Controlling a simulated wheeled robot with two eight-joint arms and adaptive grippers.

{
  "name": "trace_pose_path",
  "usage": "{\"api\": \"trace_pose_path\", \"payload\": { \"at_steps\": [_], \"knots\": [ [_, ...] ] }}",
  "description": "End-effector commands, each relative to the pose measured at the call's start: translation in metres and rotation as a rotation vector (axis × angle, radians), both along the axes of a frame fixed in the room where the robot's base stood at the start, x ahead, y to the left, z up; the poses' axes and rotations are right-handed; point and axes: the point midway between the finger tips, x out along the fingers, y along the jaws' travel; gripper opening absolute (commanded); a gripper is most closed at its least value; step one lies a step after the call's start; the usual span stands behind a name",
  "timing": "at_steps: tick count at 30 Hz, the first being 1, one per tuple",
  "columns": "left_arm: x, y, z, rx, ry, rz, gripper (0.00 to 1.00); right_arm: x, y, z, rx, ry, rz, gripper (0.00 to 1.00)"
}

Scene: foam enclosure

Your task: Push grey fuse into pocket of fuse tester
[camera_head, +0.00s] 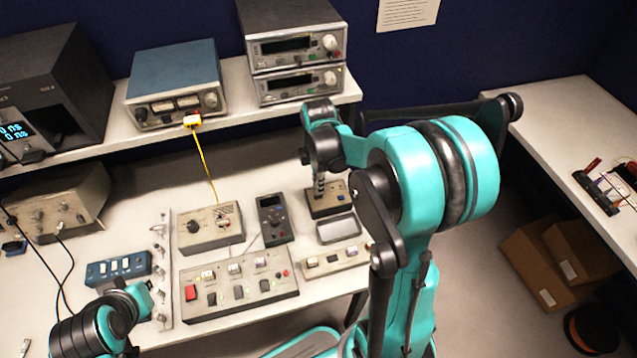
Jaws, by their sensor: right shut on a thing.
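My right gripper (319,186) points down over a small brown-sided box with a dark top, which looks like the fuse tester (325,207). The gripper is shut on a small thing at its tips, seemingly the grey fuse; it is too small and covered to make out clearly. The tester's pocket is hidden by the fingers, so I cannot tell whether the fuse is in it or above it. My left gripper (140,300) is low at the left, partly behind its own arm; its jaws do not show clearly.
A grey tray (338,229) and a small box with light blocks (333,260) stand in front of the tester. A handheld meter (273,218), a dial box (210,228) and a switch panel (240,285) stand to the left. A shelf (235,112) with instruments runs behind.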

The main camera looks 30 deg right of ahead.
Motion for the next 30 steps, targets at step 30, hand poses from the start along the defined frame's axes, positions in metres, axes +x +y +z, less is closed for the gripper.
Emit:
{"api": "trace_pose_path", "payload": {
  "at_steps": [30],
  "knots": [
    [0.0, 0.0, -0.01, 0.0, 0.0, 0.0, 0.0, 0.0, 0.0, -0.011, 0.0, 0.0, 0.0, 0.0]
  ]
}}
